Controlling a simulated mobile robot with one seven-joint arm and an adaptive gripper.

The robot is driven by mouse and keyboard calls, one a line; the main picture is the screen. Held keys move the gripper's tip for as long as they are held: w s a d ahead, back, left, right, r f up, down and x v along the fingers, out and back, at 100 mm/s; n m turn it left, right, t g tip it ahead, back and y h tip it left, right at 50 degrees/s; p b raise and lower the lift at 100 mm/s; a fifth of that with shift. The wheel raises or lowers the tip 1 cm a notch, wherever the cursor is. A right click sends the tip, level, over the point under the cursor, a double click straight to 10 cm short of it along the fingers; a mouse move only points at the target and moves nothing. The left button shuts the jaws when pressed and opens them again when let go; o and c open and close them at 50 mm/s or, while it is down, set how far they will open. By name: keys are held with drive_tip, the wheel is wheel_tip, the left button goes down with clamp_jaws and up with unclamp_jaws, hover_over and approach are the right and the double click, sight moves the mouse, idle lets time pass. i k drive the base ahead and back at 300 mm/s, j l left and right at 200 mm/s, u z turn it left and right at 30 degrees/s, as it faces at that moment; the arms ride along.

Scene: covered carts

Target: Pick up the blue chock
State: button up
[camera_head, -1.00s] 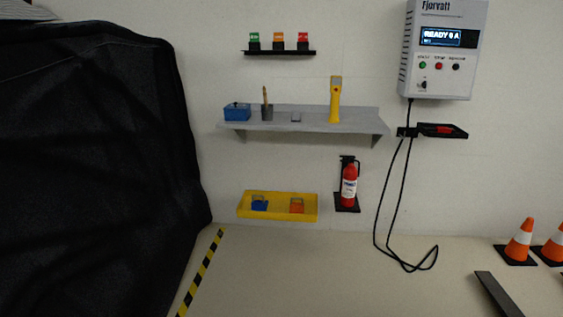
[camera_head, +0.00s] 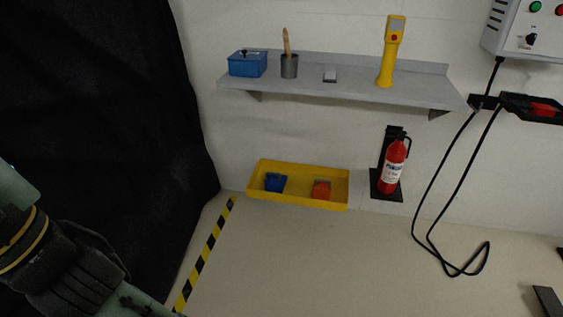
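The blue chock (camera_head: 275,182) sits in the left part of a shallow yellow tray (camera_head: 300,195), low against the wall. An orange-red chock (camera_head: 321,189) sits in the same tray, to its right and apart from it. Part of my arm shows at the lower left of the head view, well to the left of the tray. My gripper is outside the view, so its fingers and anything in them are hidden.
A grey shelf (camera_head: 350,90) above the tray holds a blue box (camera_head: 247,64), a cup (camera_head: 289,66) and a yellow handheld device (camera_head: 391,52). A fire extinguisher (camera_head: 393,168) hangs right of the tray. A black cover (camera_head: 100,110) stands left. Floor before the tray is clear.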

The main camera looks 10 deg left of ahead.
sight(276, 182)
drive_tip(key=i+u, duration=0.1)
drive_tip(key=i, duration=0.65)
drive_tip(key=i+l+u, duration=0.1)
drive_tip(key=i, duration=0.65)
drive_tip(key=i+l+u, duration=0.1)
drive_tip(key=u, duration=0.15)
drive_tip(key=i, duration=0.05)
